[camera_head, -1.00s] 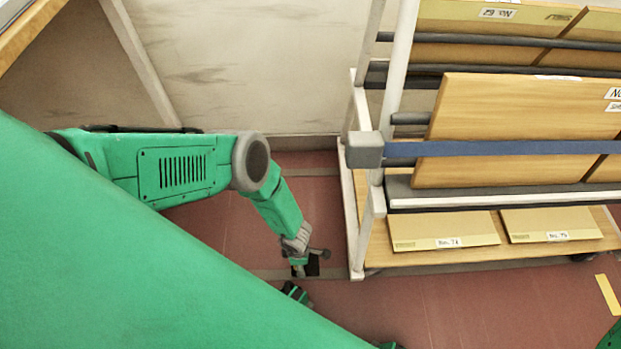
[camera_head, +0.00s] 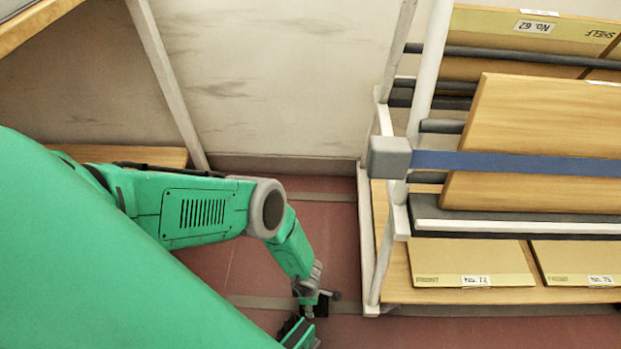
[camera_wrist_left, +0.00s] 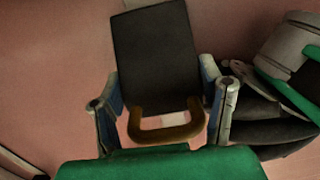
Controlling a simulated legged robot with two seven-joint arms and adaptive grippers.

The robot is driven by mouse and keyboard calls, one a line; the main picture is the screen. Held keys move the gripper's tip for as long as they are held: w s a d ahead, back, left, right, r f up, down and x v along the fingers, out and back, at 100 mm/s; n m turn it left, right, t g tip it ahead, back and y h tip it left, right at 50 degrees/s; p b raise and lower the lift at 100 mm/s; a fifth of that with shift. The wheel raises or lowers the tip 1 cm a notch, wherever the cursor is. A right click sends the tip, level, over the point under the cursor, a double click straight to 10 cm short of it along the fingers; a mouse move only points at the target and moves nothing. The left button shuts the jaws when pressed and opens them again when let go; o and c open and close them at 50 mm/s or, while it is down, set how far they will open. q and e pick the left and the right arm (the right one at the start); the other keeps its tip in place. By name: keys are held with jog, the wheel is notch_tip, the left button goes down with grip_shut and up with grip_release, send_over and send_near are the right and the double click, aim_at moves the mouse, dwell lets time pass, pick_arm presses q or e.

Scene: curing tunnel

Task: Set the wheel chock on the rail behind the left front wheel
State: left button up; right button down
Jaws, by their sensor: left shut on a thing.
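The wheel chock is a dark block with a brown loop handle (camera_wrist_left: 165,132). My left gripper (camera_wrist_left: 163,115) is shut on the handle, one finger at each side. In the head view the gripper (camera_head: 308,300) hangs low over the red floor, left of the cart's near-left corner, with the chock (camera_head: 322,306) small and dark beside it. A pale floor strip (camera_head: 262,302), perhaps the rail, runs left of the gripper. The left front wheel is not visible. My right gripper cannot be made out.
The white-framed cart (camera_head: 367,240) fills the right side, carrying wooden boards (camera_head: 540,140) and a blue bar (camera_head: 510,161). A second pale strip (camera_head: 320,197) crosses the floor near the back wall (camera_head: 270,80). Red floor (camera_head: 245,270) is open left of the cart.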

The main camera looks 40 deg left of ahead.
pick_arm(q)
jog(key=shift+a, duration=0.1)
jog(key=o, duration=1.6)
jog(key=shift+f, duration=0.1)
jog(key=shift+r, duration=0.4)
jog(key=r+p, duration=1)
jog(key=r, duration=0.1)
jog(key=shift+a+r, duration=0.2)
jog(key=shift+a, duration=0.15)
